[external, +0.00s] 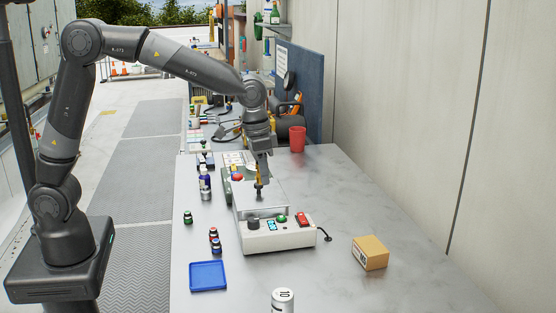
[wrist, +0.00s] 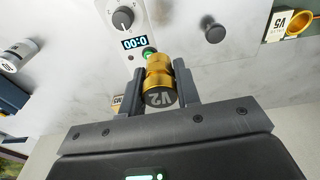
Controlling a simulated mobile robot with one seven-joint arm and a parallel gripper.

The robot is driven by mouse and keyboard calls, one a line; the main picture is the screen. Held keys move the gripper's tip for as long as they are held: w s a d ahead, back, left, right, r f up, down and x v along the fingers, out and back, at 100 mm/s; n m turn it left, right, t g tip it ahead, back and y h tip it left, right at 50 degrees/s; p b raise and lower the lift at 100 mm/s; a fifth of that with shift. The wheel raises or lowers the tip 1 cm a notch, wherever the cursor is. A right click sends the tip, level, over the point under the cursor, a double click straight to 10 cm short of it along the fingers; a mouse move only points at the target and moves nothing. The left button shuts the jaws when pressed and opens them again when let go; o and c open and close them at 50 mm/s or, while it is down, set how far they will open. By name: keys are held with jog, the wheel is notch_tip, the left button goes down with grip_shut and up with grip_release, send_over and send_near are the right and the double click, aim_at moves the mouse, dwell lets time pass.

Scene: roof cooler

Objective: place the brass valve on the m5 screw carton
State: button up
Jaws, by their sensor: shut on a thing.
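My gripper (external: 259,187) points down over the tabletop device, above its light flat top plate. In the wrist view, my gripper (wrist: 159,82) is shut on a brass valve (wrist: 158,76) with a dark grey round end marked V2. The valve sits between the two fingers. In the external view the valve is small and mostly hidden by the fingers. A cardboard carton (external: 372,250) with a white label, likely the m5 screw carton, stands on the table right of the device. Its label is too small to read. My gripper is well apart from it, up and to the left.
The device (external: 282,237) has a dial, a display, a green button and a red switch. A blue tray (external: 208,276), a silver can (external: 283,299) and several small bottles stand left and in front. A red cup (external: 298,139) stands behind. Table around the carton is clear.

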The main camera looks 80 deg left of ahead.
jog(key=w+d, duration=0.8)
jog(key=d, duration=0.3)
jog(key=w+d, duration=0.8)
jog(key=d, duration=0.3)
send_over(368, 238)
jog(key=shift+n, duration=0.3)
notch_tip(368, 238, down, 7)
jog(key=shift+s+f, duration=0.1)
jog(key=shift+s, duration=0.05)
jog(key=shift+f, duration=2)
jog(key=shift+f, duration=0.1)
jog(key=o, duration=1.1)
jog(key=shift+c, duration=0.2)
